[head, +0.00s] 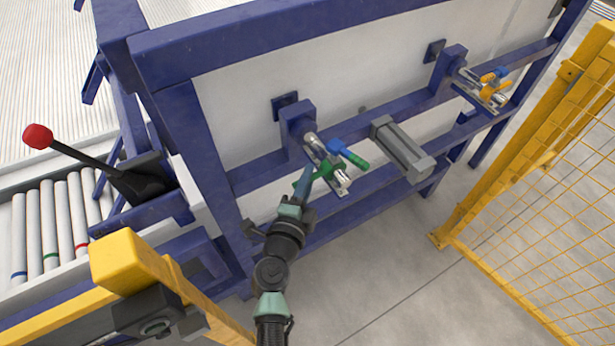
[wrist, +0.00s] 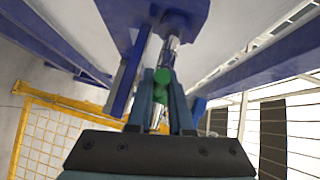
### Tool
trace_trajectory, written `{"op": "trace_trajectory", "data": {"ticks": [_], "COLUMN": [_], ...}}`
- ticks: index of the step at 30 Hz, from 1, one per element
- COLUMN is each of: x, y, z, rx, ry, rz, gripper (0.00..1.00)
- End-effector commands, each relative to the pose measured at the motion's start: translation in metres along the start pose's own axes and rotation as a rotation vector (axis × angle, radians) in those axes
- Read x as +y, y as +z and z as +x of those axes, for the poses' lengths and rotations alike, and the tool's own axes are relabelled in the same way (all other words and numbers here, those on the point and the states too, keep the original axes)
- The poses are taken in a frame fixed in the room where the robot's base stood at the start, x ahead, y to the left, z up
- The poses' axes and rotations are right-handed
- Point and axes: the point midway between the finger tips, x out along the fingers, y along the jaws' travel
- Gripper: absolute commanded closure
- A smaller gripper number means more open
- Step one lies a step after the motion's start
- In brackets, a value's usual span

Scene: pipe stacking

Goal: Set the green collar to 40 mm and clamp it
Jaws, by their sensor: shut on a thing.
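The green collar (head: 328,168) sits on a silver rod (head: 342,180) that sticks out of a blue bracket on the frame. A blue part (head: 336,147) and a green piece (head: 357,161) are beside it. My gripper (head: 307,177) reaches up from below to the collar. In the wrist view my gripper (wrist: 162,105) has its two fingers on either side of green material, closed on the collar (wrist: 163,76) with the rod running away beyond. The fingers hide part of the collar. I cannot read its setting along the rod, nor tell whether it is clamped.
A yellow mesh fence (head: 545,200) stands right. A red-knobbed lever (head: 37,136) and pipes are left. Floor in front is clear.

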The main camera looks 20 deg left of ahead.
Motion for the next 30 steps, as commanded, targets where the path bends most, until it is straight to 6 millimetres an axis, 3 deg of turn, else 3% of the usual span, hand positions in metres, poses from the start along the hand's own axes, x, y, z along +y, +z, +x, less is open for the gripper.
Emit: {"op": "trace_trajectory", "data": {"ticks": [26,30], "x": [0.0003,-0.0025], "y": [0.0001,0.0073], "z": [0.0,0.0075], "rx": [0.0,0.001], "ry": [0.001,0.001], "rz": [0.0,0.003], "gripper": [1.0,1.0]}}
